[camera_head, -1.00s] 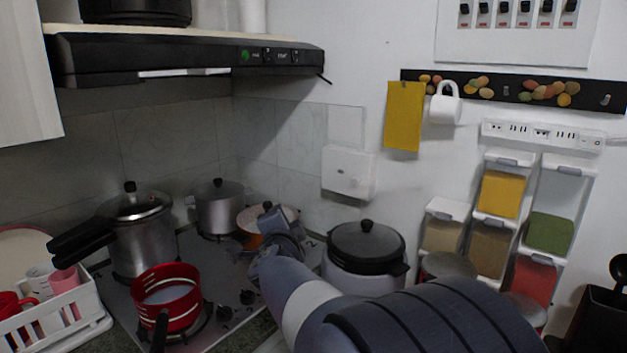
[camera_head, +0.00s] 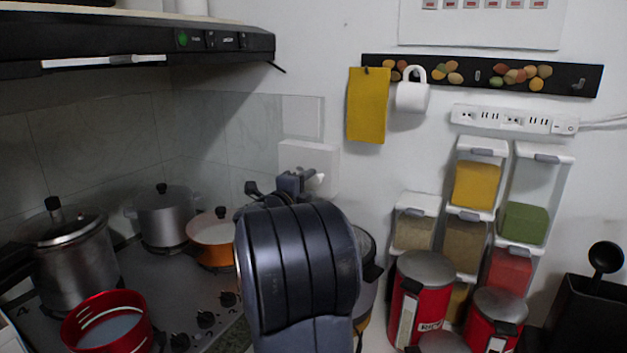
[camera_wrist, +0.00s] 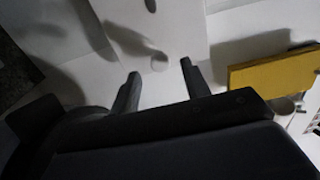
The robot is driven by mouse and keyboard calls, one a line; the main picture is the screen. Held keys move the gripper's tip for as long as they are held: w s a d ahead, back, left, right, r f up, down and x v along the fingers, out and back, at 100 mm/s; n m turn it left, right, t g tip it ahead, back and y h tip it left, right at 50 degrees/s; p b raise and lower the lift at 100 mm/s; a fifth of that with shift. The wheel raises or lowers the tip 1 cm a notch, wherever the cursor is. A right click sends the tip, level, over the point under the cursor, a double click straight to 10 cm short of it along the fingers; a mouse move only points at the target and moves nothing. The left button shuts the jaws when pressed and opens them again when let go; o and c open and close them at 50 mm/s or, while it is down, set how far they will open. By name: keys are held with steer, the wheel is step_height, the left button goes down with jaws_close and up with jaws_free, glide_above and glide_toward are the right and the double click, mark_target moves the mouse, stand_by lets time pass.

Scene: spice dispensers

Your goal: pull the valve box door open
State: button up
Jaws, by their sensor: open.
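The valve box (camera_head: 308,153) is a small white box on the wall above the counter. Its door looks shut. In the wrist view its white face (camera_wrist: 185,25) fills the upper middle, with a small round knob (camera_wrist: 159,63). My gripper (camera_head: 302,182) is in front of the box in the head view and hides its lower part. In the wrist view the two fingers of my gripper (camera_wrist: 160,86) are apart and empty, with the knob just beyond them and between them. I cannot tell whether a finger touches the door.
A yellow sheet (camera_head: 367,105) hangs right of the box, below a hook rail (camera_head: 480,75) with a white mug (camera_head: 412,97). An orange pot (camera_head: 212,232) and a grey pot (camera_head: 165,215) stand on the stove at left. Spice dispensers (camera_head: 467,215) and red canisters (camera_head: 425,290) stand at right.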

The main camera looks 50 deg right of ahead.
mark_target(316, 181)
steer(key=shift+x, duration=1.55)
jaws_close()
